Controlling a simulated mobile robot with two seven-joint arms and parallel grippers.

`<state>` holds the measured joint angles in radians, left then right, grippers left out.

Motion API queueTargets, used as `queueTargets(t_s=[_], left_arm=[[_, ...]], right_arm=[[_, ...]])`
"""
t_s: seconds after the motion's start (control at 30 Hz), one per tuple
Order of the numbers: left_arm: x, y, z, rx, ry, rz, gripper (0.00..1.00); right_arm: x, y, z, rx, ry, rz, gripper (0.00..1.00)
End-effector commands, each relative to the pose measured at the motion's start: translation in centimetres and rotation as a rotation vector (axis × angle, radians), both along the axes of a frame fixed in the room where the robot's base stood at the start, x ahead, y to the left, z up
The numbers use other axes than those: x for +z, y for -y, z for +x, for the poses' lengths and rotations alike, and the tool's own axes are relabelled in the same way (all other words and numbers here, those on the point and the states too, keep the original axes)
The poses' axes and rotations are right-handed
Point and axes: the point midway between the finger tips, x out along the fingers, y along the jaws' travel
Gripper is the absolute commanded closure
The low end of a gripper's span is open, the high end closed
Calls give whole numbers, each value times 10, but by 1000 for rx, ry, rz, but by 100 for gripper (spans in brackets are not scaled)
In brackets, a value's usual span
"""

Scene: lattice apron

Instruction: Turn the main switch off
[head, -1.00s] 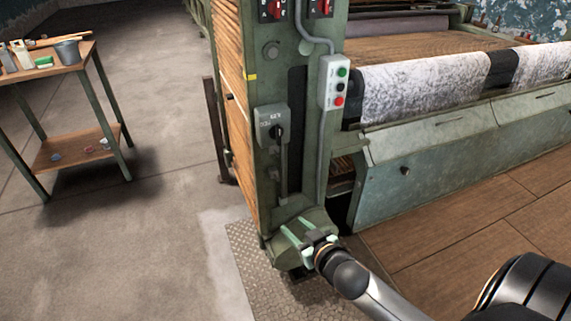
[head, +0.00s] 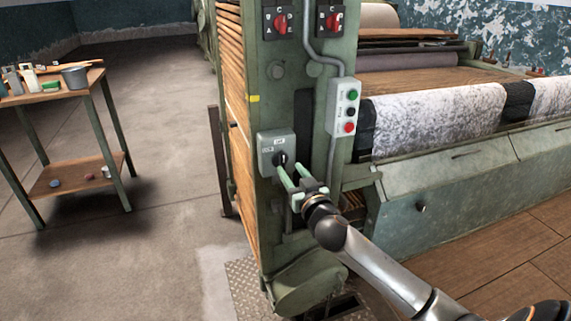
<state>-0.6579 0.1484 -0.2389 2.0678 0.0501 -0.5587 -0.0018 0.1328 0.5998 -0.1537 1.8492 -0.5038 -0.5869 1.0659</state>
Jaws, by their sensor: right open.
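The main switch seems to be the grey box (head: 268,150) with a black rotary knob (head: 281,159), on the green machine post in the head view. The small lettering on its plate is too blurred to read surely. My right gripper (head: 284,176) is open, its two pale green fingers pointing at the box from the lower right. The fingertips are close to the knob, just below and beside it. I cannot tell whether they touch it. My left gripper is not in view.
Two red rotary switches (head: 281,21) sit at the post's top. A wooden-topped side table (head: 85,90) stands left. Floor between table and machine is clear.

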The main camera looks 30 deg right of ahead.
Motion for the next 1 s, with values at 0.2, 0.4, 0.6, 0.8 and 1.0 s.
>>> queueTargets(t_s=[0.2, 0.4, 0.6, 0.8, 1.0], left_arm=[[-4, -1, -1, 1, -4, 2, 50], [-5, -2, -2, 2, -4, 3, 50], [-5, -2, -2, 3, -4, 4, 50], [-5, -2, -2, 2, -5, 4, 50], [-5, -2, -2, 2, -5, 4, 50]], right_arm=[[0, 7, 31, -1, 0, 1, 54], [-1, 11, 45, 0, -1, 1, 54], [0, 11, 48, 0, -1, 1, 54], [-1, 11, 48, 0, -1, 1, 58], [-1, 11, 47, 0, -1, 1, 81]])
